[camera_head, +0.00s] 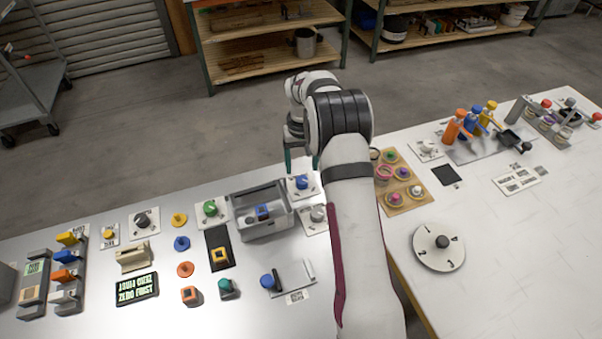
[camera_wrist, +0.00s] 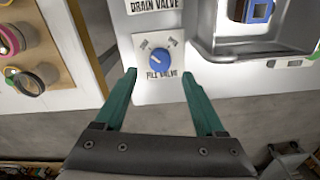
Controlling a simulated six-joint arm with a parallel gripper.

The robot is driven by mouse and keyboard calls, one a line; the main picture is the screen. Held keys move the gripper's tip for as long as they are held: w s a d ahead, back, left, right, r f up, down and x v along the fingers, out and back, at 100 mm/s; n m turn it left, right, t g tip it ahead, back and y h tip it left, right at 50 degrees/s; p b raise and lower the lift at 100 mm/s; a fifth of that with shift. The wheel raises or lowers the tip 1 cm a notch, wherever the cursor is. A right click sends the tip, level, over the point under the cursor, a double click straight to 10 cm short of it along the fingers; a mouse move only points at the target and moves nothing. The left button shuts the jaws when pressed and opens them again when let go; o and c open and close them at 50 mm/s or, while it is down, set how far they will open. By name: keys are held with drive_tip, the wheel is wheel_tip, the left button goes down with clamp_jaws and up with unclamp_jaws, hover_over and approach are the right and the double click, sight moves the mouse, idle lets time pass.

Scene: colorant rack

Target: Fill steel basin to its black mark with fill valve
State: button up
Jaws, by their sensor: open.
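The fill valve is a blue knob (camera_wrist: 157,63) on a white plate lettered FILL VALVE in the wrist view. It also shows in the head view (camera_head: 302,182), beside the basin's right end. My gripper (camera_wrist: 158,74) is open, its teal fingers on either side of the knob's plate. I cannot tell whether they touch it; nothing is between them but the valve. In the head view my gripper (camera_head: 301,166) points down there. The grey steel basin (camera_head: 284,223) holds a small blue block (camera_head: 263,211); part of the basin shows in the wrist view (camera_wrist: 205,45). I cannot make out its black mark or water level.
A drain valve plate (camera_head: 318,214) sits right next to the fill valve, nearer the camera. A wooden board with several round cups (camera_head: 405,200) lies to the right. A green-knobbed plate (camera_head: 211,209) stands left of the basin. The bench edge runs close behind the fill valve.

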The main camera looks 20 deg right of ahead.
sight(302, 179)
wheel_tip(302, 179, down, 5)
idle(0.3)
